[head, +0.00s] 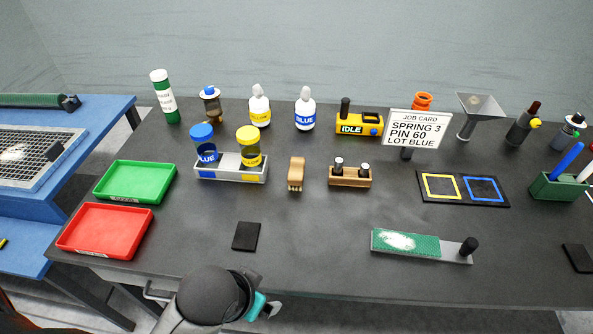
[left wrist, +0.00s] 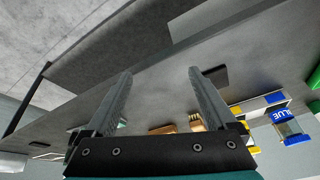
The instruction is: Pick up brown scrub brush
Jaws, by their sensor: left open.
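The brown scrub brush (head: 296,174) stands on the dark bench in the head view, between the jar rack and a wooden block with pegs. In the left wrist view the brush (left wrist: 197,122) shows small, partly hidden behind my gripper. My left gripper (head: 268,308) is at the bench's front edge in the head view, well in front of the brush and apart from it. In the left wrist view its two fingers (left wrist: 159,72) are spread with nothing between them. My right gripper is not in view.
A black pad (head: 246,236) lies between my left gripper and the brush. The grey rack (head: 231,175) with blue and yellow jars stands left of the brush, the wooden block (head: 350,178) right. A green card brush (head: 405,243) lies front right. Red (head: 104,230) and green (head: 135,181) trays sit left.

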